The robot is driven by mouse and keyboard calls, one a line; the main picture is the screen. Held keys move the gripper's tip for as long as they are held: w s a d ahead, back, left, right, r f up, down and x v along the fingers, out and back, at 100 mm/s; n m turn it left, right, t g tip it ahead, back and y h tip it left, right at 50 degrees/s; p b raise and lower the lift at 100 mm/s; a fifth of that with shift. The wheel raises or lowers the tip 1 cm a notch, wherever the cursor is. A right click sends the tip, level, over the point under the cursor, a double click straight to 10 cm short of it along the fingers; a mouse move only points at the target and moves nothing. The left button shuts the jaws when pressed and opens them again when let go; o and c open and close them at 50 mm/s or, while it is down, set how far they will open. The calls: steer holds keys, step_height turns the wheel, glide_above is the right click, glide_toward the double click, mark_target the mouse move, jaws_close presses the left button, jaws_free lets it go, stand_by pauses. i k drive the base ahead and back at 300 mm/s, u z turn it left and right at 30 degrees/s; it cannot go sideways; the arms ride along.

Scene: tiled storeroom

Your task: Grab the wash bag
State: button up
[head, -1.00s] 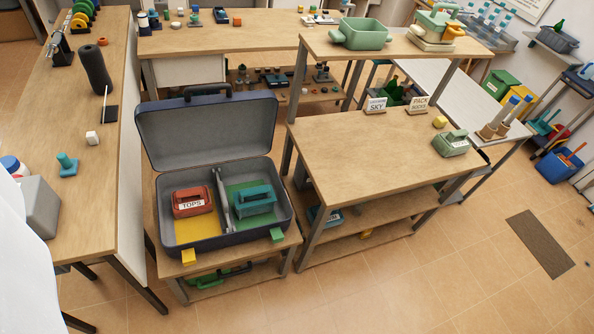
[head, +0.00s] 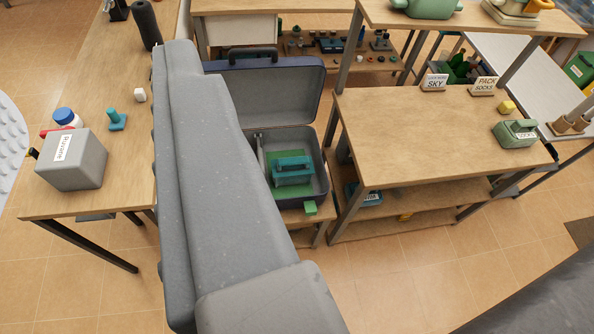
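No bag shows a label that I can read as wash bag. A blue bag-like item with a white label (head: 366,194) sits on the shelf under the right table; its label is too small to read. A teal handled bag (head: 292,171) lies in the right, green-floored half of the open suitcase (head: 318,143). A pale green handled bag (head: 516,133) with a white label stands on the right table (head: 420,135). My gripper is not in view.
A grey labelled box (head: 75,160), a blue-lidded white bottle (head: 67,118) and a teal knobbed item (head: 117,121) stand on the left bench (head: 95,205). Tiled floor (head: 420,290) is open in front.

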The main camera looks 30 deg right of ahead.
mark_target(285, 172)
steer(key=i, duration=0.95)
steer(key=u, duration=0.05)
